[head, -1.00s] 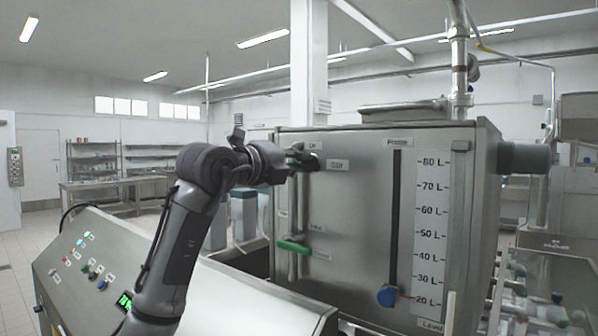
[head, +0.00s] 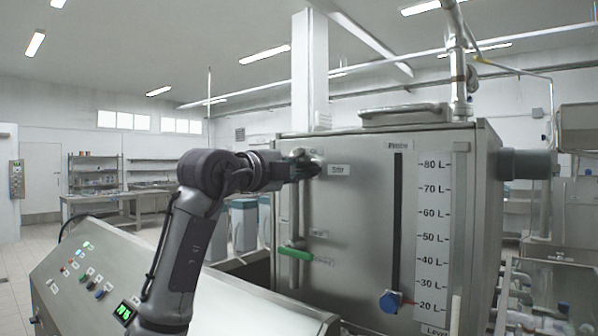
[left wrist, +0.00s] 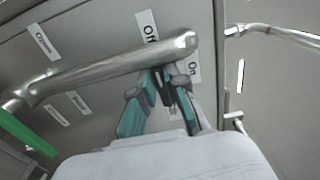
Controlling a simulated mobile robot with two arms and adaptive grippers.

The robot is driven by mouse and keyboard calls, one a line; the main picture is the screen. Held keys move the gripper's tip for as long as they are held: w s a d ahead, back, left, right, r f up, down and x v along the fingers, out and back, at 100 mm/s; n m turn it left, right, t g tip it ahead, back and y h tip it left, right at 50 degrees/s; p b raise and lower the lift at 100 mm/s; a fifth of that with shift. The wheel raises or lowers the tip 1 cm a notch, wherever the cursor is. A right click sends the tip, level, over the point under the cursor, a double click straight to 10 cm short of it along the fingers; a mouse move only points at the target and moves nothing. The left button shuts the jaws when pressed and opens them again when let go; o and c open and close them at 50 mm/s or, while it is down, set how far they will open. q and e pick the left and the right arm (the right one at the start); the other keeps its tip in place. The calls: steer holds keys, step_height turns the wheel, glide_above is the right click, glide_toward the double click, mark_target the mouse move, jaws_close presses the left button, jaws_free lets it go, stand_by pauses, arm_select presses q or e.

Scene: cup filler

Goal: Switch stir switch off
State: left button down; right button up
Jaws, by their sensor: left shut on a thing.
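The stir switch (left wrist: 161,88) is a small dark lever on the tank's front, near the Stir label (head: 339,170). My left gripper (head: 308,166) is at the upper left of the tank front. In the left wrist view its teal-padded fingers (left wrist: 164,78) are shut on the dark lever, close to the metal pipe (left wrist: 110,68). An Off label (left wrist: 149,26) and an On label (left wrist: 194,68) lie on either side of the pipe's end. The fingers and pipe hide much of the switch, so its exact position cannot be told. My right gripper is out of view.
The pipe carries a green-handled valve (head: 294,253) lower down. A blue knob (head: 391,301) sits on the dark slot beside the litre scale (head: 431,235). A control panel (head: 75,265) with buttons stands at the lower left.

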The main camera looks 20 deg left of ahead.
arm_select(q)
steer(key=c, duration=1.2)
jaws_free()
steer(key=shift+s+a, duration=0.1)
steer(key=v, duration=1.1)
steer(key=shift+s+a, duration=0.15)
steer(key=shift+s, duration=0.25)
